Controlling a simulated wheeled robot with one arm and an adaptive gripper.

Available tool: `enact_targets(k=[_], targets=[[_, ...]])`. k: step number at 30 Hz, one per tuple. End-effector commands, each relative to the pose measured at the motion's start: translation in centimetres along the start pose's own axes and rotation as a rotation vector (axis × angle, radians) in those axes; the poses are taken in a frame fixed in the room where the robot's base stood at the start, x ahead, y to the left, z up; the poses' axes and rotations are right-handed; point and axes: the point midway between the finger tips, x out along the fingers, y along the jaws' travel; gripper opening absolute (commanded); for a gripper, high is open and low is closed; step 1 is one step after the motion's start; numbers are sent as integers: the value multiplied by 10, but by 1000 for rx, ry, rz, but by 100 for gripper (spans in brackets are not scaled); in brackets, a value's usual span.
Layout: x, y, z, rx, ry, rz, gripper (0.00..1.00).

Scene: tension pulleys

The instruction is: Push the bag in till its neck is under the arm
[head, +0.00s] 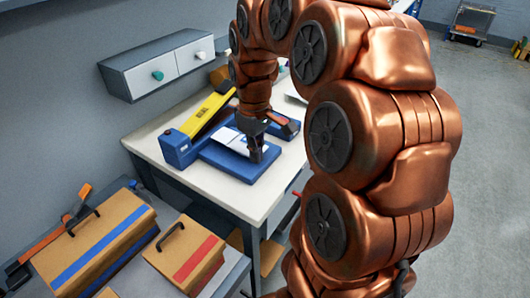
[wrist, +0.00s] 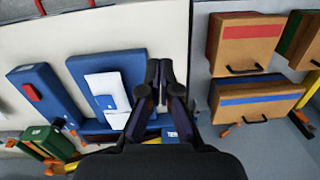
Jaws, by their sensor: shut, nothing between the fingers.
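The white bag (head: 232,141) lies flat on the blue base plate (head: 237,170) of the sealer, beside its raised yellow arm (head: 206,112). In the wrist view the bag (wrist: 101,86) shows a blue patch, and the blue plate (wrist: 132,66) is around it. My gripper (head: 256,152) is shut and empty, low over the plate at the bag's near right end. In the wrist view the shut fingers (wrist: 160,72) are just right of the bag, with a small gap. Contact with the plate, and the bag's neck, cannot be made out.
A blue block with a red part (wrist: 32,91) stands left of the plate in the wrist view. The white table (head: 266,190) is clear in front. Toolboxes with a blue stripe (head: 120,225) and a red stripe (head: 200,240) stand lower left. A drawer cabinet (head: 125,85) hangs above.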

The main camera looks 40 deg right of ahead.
Motion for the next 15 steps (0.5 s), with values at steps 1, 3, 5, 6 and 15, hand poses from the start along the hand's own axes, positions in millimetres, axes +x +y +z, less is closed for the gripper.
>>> enact_targets(k=[1, 3, 5, 6, 15], targets=[[3, 18, -6, -4, 4, -1, 0], [2, 42, -11, -15, 14, 7, 0], [4, 61, -14, -24, 17, 11, 0], [5, 72, -15, -29, 19, 13, 0], [10, 118, -16, -48, 28, 27, 0]])
